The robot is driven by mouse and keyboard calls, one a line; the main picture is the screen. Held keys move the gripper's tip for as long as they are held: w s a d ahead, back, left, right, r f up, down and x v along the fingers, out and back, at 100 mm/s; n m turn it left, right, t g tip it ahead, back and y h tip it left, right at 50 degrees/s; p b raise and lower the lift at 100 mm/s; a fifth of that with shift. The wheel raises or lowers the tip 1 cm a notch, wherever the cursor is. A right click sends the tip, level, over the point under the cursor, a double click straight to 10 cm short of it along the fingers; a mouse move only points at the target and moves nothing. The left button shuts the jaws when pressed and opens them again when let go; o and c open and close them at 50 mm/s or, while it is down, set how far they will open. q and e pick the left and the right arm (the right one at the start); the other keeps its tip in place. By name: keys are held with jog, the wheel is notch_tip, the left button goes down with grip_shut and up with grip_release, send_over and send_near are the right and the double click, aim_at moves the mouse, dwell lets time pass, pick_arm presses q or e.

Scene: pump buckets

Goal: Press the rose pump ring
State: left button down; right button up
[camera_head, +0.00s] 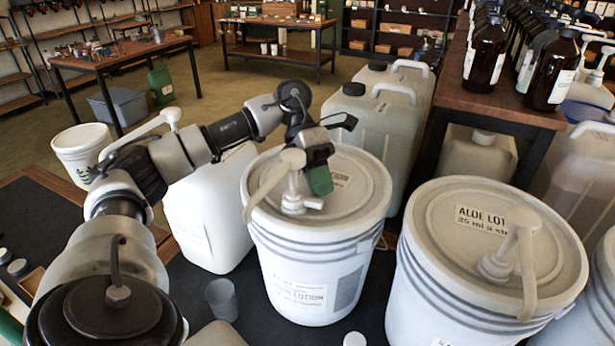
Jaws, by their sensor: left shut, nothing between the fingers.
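A white bucket (300,270) stands in the middle with a cream pump on its lid. The pump head (290,160) is raised, with its spout bent down to the left and its collar (297,203) on the lid. The lid label is mostly hidden by my arm, and I cannot read "rose" anywhere. My left gripper (319,184) is shut and empty, with green tips pointing down just right of the pump head. I cannot tell whether it touches the pump. A second bucket (430,270), labelled "ALOE LOT...", stands to the right with its own pump (520,240). My right gripper is out of view.
A white jug (208,215) stands close left of the middle bucket. Large jugs (375,120) stand behind it. A grey cup (222,299) is in front. A wooden table (500,98) with brown bottles (551,72) is at the right back. Open floor lies behind on the left.

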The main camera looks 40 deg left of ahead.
pick_arm(q)
jog(key=shift+a, duration=0.2)
jog(key=shift+s+a, duration=0.25)
jog(key=shift+a, duration=0.35)
dwell(0.4)
